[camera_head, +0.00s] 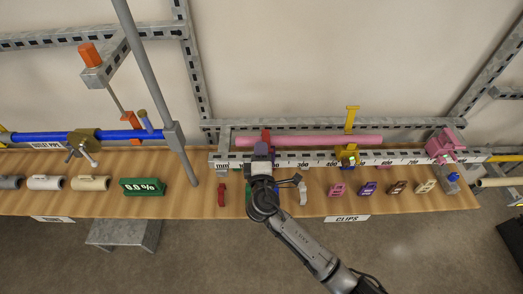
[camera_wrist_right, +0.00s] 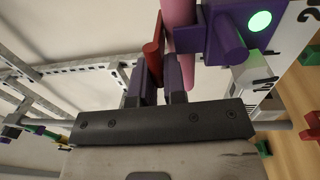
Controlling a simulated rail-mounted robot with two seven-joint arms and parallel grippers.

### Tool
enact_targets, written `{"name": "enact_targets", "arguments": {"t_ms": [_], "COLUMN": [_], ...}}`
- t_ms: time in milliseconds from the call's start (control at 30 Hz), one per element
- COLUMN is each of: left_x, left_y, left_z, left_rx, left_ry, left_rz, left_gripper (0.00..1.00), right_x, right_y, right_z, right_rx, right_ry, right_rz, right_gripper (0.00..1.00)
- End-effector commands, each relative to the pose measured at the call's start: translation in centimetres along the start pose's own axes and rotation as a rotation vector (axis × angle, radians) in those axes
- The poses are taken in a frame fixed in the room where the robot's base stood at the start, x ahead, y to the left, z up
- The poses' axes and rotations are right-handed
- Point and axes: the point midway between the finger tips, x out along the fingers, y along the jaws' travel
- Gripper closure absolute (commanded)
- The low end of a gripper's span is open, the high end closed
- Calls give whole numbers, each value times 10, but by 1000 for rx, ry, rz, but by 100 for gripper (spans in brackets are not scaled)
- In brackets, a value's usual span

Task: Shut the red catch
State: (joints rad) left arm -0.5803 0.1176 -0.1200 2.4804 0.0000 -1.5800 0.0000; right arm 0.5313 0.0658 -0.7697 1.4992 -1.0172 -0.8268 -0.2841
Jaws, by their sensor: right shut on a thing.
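The red catch (camera_head: 266,135) stands up at the left end of the pink pipe (camera_head: 320,141), by a purple clamp body with a lit green spot (camera_wrist_right: 260,21). My right gripper (camera_head: 262,158) reaches over the bench from the front and covers most of the clamp in the head view. In the right wrist view its two fingers (camera_wrist_right: 160,75) are closed around the red catch (camera_wrist_right: 153,50), whose upper part sticks out beyond them. The exact angle of the catch is hard to tell. My left gripper is not in view.
A white ruler rail (camera_head: 320,158) runs beneath the pink pipe, with a yellow upright (camera_head: 350,120) and a pink clamp (camera_head: 441,144) to the right. Several coloured clips (camera_head: 368,188) lie along the bench front. A green display (camera_head: 143,187) and a slanted grey pole (camera_head: 150,70) stand left.

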Motion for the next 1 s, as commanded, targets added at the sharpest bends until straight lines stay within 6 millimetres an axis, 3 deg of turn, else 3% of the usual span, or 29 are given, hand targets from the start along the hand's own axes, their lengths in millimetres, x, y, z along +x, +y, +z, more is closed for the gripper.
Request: {"name": "enact_targets", "arguments": {"t_ms": [300,633,767,1000], "left_x": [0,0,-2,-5], "left_y": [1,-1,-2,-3], "left_z": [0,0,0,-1], "left_rx": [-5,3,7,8], "left_ry": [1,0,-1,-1], "left_rz": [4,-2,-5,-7], "left_gripper": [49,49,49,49], "right_x": [0,-6,-22,-70], "right_y": [-3,-3,-3,-3], "right_z": [1,0,0,0], "right_rx": [-1,-1,1,0], "right_ry": [-1,0,1,1], "right_rz": [-6,-5,-6,-6], "right_gripper": [61,61,61,61]}}
